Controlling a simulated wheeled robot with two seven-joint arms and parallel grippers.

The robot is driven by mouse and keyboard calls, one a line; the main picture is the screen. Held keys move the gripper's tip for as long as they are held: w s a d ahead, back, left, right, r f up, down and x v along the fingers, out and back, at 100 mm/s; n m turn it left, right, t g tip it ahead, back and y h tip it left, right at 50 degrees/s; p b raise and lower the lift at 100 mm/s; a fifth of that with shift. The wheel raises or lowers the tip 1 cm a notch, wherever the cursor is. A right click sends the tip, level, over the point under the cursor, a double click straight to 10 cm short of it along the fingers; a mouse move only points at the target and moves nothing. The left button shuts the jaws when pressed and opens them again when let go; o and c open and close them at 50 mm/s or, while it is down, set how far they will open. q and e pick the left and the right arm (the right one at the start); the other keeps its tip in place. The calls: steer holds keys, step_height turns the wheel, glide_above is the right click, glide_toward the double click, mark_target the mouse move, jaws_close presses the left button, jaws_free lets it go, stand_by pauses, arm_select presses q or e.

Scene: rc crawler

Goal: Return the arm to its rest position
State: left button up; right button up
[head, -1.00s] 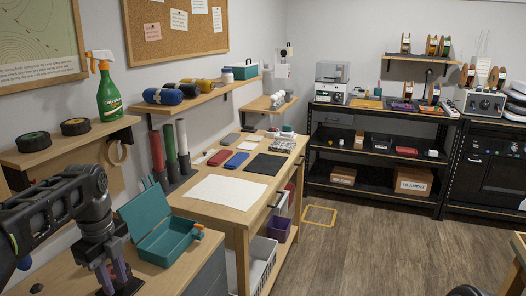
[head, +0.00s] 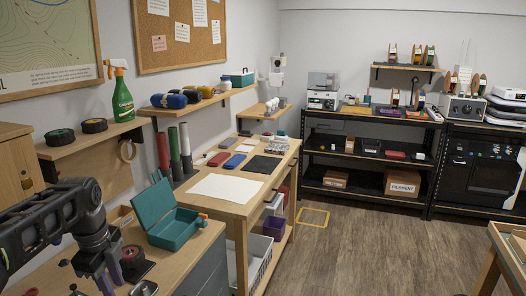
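My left arm comes in from the left, over the near wooden bench (head: 190,262). Its gripper (head: 112,281) points down, with its two fingers apart and nothing visible between them. The fingertips are close to the bottom edge of the picture. A small dark item with a reddish round part (head: 132,256) sits on the bench just right of the fingers. An open teal box (head: 176,232) with its lid raised stands farther right on the bench, apart from the gripper. My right arm and gripper are not in view.
A wall shelf (head: 65,150) with two dark wheels and a green spray bottle (head: 122,98) is above the arm. A wooden workbench (head: 225,208) with a white sheet stands beyond. Black shelving (head: 368,160) lines the back wall. The floor (head: 350,255) in the middle is open.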

arm_select(q)
steer(key=w+d+f+n+t+h, duration=0.1)
steer(key=w+d+f+n+t, duration=0.2)
steer(key=w+d+f+n, duration=0.35)
steer(key=s+d+f+n+t+h, duration=0.1)
steer(key=d+f+n, duration=0.35)
steer(key=f, duration=0.45)
steer(key=s+d+f+n+h, duration=0.1)
steer(key=d+f+n, duration=0.3)
steer(key=d+f, duration=0.3)
steer(key=s+d+f+n+g, duration=0.1)
steer(key=s+d+f+n, duration=0.1)
steer(key=s+f, duration=0.4)
steer(key=s+d+f+n+g, duration=0.1)
steer(key=s+d+f, duration=0.4)
steer(key=s, duration=0.8)
steer(key=s+d+f+n+g+h, duration=0.1)
steer(key=s+d+f+n+g, duration=0.1)
steer(key=s+d+f, duration=0.2)
steer(key=s+f, duration=0.3)
steer(key=s, duration=0.2)
steer(key=shift+s+d+f+n+g, duration=0.15)
steer(key=shift+d+f+n+g, duration=0.1)
steer(key=shift+n+g, duration=0.05)
